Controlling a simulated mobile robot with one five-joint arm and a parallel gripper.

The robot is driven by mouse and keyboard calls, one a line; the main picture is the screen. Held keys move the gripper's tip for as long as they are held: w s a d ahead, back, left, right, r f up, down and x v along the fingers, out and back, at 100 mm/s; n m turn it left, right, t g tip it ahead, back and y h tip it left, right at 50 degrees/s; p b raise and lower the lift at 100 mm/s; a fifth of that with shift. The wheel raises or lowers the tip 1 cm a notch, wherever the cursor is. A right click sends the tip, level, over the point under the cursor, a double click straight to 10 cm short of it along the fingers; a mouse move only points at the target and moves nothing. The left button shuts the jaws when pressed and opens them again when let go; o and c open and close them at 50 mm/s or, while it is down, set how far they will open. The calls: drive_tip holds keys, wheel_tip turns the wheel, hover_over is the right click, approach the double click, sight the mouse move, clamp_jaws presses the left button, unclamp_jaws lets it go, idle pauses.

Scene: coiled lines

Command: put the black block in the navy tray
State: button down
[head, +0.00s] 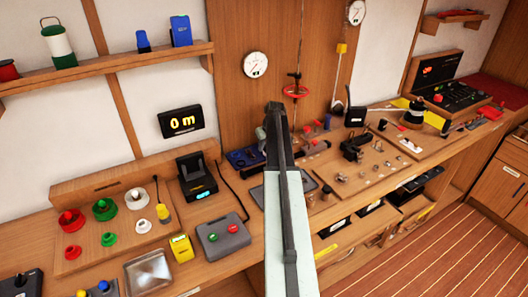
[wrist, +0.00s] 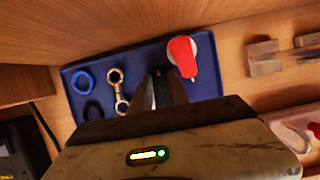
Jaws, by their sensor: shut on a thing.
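The navy tray (wrist: 140,58) lies below my gripper in the wrist view. It holds a blue ring, a black ring, a metal wrench-like fitting and a red-and-white piece. My gripper (wrist: 160,78) points down over the tray's near middle part. Its fingers are shut on a dark piece, the black block (wrist: 161,92), of which only a narrow sliver shows between them. I cannot tell whether the block touches the tray floor. In the head view the tray (head: 240,158) shows partly, left of my arm, which hides the rest and my fingertips.
A wooden wall stands just behind the tray. A black device with a blue screen (head: 198,178) stands left of it, with a cable between. A grey case (head: 222,237) lies in front.

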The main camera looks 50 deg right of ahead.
drive_tip(key=shift+f, duration=0.1)
drive_tip(key=c, duration=1.5)
unclamp_jaws()
drive_tip(key=shift+r, duration=0.2)
drive_tip(key=p+v, duration=1.1)
drive_tip(key=v, duration=0.1)
